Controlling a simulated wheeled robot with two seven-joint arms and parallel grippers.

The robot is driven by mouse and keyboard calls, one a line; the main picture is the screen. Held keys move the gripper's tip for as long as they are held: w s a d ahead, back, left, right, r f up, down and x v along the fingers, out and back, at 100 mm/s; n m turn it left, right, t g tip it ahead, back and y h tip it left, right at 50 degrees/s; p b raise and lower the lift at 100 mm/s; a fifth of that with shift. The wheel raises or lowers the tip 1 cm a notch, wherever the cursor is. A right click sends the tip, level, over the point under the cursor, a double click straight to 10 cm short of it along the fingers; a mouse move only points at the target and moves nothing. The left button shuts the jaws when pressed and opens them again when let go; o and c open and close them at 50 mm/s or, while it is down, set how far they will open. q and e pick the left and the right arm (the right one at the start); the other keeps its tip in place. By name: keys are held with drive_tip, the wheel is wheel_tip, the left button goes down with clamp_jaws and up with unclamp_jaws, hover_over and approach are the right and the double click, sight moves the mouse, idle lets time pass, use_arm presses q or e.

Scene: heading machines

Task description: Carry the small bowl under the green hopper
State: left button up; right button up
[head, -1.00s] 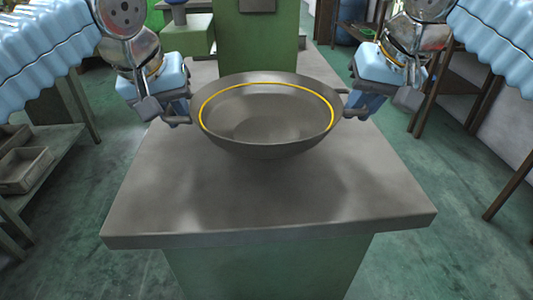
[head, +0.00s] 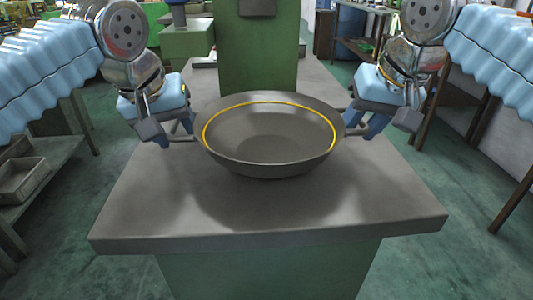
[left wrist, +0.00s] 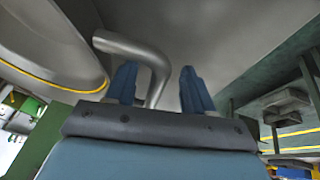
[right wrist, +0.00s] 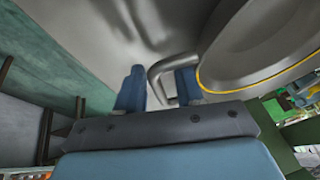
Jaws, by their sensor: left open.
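The bowl (head: 268,158) is wide, dark grey and metallic, with a yellow ring inside its rim and a bent tube handle on each side. It is upright and appears to rest on the grey table (head: 270,218). My left gripper (head: 181,130) is at the left handle. In the left wrist view, its blue fingers (left wrist: 160,88) are apart with the handle (left wrist: 150,55) between them. My right gripper (head: 362,122) is at the right handle. In the right wrist view, its fingers (right wrist: 160,88) are apart, with the handle (right wrist: 163,72) between them, close to one finger.
A green machine column (head: 254,55) rises behind the bowl. A green block (head: 187,40) stands at the back left. A shelf with grey bins (head: 22,180) is at the left and a wooden rack (head: 450,95) at the right. The table's front part is clear.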

use_arm(q)
drive_tip(key=o, duration=0.4)
drive_tip(key=shift+d, duration=0.2)
use_arm(e)
drive_tip(key=shift+a, duration=0.15)
use_arm(q)
drive_tip(key=shift+d, duration=0.1)
use_arm(e)
drive_tip(key=shift+a, duration=0.1)
use_arm(q)
drive_tip(key=shift+d, duration=0.1)
use_arm(e)
drive_tip(key=shift+s+a, duration=0.1)
drive_tip(key=shift+a, duration=0.05)
use_arm(q)
drive_tip(key=shift+r, duration=0.1)
drive_tip(key=v, duration=0.8)
drive_tip(key=shift+a, duration=0.3)
use_arm(e)
drive_tip(key=shift+d, duration=0.25)
drive_tip(key=shift+o, duration=0.3)
